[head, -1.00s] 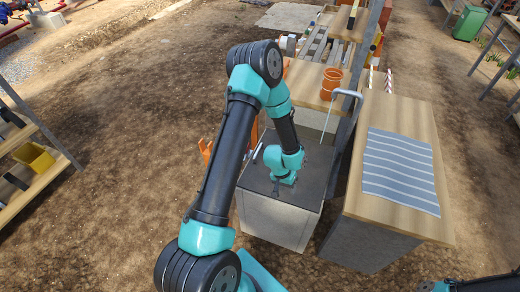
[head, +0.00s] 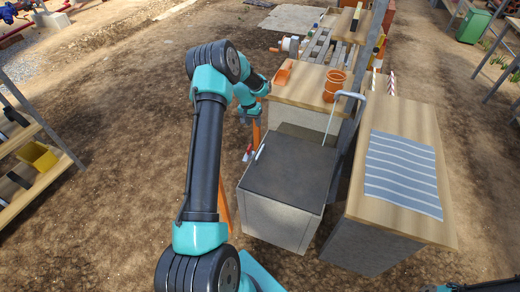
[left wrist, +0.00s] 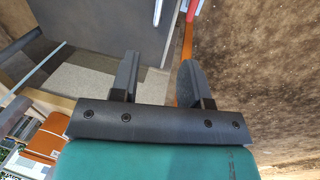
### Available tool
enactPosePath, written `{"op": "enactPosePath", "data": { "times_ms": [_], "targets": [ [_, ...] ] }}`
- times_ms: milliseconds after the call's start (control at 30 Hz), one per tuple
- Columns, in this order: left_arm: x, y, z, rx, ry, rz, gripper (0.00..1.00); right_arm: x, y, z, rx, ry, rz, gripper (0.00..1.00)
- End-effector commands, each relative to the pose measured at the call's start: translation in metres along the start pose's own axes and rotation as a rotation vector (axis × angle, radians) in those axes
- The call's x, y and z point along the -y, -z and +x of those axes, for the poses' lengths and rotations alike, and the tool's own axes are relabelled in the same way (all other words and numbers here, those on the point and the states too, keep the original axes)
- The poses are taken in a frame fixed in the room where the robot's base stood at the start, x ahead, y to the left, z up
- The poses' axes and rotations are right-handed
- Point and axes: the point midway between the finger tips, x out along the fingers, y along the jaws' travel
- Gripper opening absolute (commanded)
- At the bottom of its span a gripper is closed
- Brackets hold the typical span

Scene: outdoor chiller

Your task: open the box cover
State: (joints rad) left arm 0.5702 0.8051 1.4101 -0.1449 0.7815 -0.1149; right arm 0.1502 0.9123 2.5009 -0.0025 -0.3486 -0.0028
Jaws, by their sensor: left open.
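The box (head: 275,218) is a pale grey chest with a dark flat cover (head: 290,168), which lies shut on it. A white bar handle (head: 260,152) runs along the cover's left edge. My left gripper (head: 249,119) is above and beyond that edge, by the far left corner, partly hidden by my arm. In the left wrist view, my gripper's two fingers (left wrist: 158,78) are apart with nothing between them. The dark cover (left wrist: 95,22) and white handle (left wrist: 158,12) show past the fingertips. My right gripper is out of view; only a bit of that arm shows at lower right.
Open dirt ground lies left of the box.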

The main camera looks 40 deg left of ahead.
Motion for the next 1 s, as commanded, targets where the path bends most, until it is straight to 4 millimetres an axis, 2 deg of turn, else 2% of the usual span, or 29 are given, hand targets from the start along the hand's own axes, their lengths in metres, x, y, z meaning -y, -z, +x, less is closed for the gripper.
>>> {"op": "enactPosePath", "data": {
  "times_ms": [167, 367, 1000],
  "targets": [
    [-0.001, 0.0, 0.003, 0.001, -0.001, 0.0, 0.42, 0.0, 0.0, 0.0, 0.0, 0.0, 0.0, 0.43],
    [-0.001, -0.001, 0.019, 0.002, -0.001, 0.001, 0.42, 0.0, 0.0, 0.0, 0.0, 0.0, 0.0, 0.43],
    [-0.001, -0.001, 0.125, 0.002, -0.001, 0.001, 0.42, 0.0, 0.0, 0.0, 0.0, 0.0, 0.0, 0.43]
  ]
}}
